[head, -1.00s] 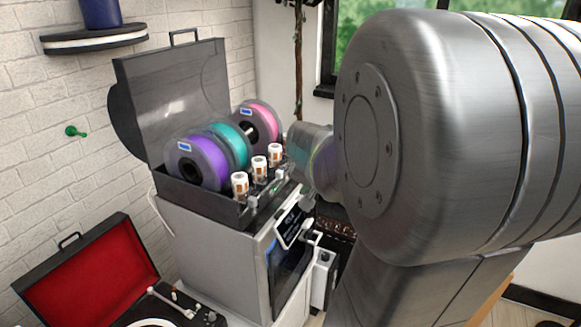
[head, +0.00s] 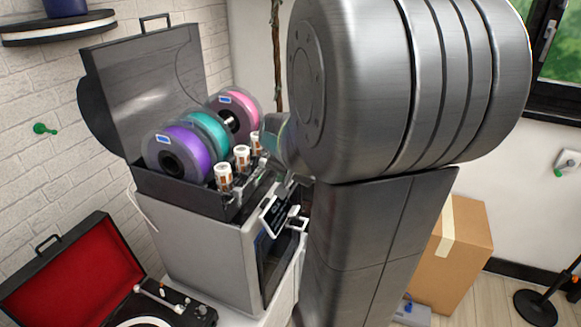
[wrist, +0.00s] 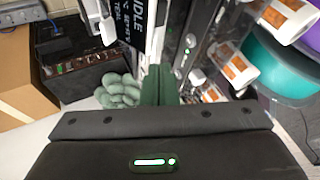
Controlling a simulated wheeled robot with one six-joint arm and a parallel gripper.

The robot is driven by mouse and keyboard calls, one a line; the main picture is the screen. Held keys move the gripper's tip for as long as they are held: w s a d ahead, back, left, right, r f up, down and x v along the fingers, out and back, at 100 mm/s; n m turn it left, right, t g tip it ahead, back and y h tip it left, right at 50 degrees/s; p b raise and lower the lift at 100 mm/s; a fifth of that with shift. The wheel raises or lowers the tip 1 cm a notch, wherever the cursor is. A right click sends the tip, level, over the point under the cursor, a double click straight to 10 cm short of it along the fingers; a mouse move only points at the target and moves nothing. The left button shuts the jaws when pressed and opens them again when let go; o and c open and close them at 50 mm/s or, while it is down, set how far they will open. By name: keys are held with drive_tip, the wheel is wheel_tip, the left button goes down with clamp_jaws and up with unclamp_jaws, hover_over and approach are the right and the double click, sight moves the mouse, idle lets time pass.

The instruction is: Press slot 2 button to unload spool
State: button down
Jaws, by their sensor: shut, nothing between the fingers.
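The open spool box (head: 170,190) sits on a grey printer (head: 200,245) in the head view. It holds a purple spool (head: 196,148), a teal spool (head: 217,130) and a pink spool (head: 241,101). White-capped canisters (head: 223,175) line its front. In the wrist view, the box's front strip (wrist: 205,30) carries small light buttons (wrist: 191,40); I cannot read which is slot 2. My gripper (wrist: 160,85) is shut and empty, its green fingers pointing toward the strip's lower part. Contact cannot be told. My arm largely hides it in the head view.
The printer's tilted screen (head: 274,217) is close below the box front; it also shows in the wrist view (wrist: 113,22). An open red-lined record player (head: 60,265) stands at left. A cardboard box (head: 455,255) is on the floor at right.

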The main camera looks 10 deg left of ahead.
sight(257, 183)
drive_tip(key=x, duration=0.7)
drive_tip(key=a, duration=0.1)
drive_tip(key=a+p, duration=0.1)
drive_tip(key=shift+w+a+r, duration=0.1)
drive_tip(key=shift+a+r, duration=0.05)
drive_tip(key=shift+a, duration=0.2)
drive_tip(key=shift+w+a+p, duration=0.1)
drive_tip(key=shift+a+p, duration=0.35)
drive_tip(key=shift+a, duration=0.25)
drive_tip(key=shift+a, duration=0.15)
drive_tip(key=shift+w+a, duration=0.1)
drive_tip(key=shift+a, duration=0.35)
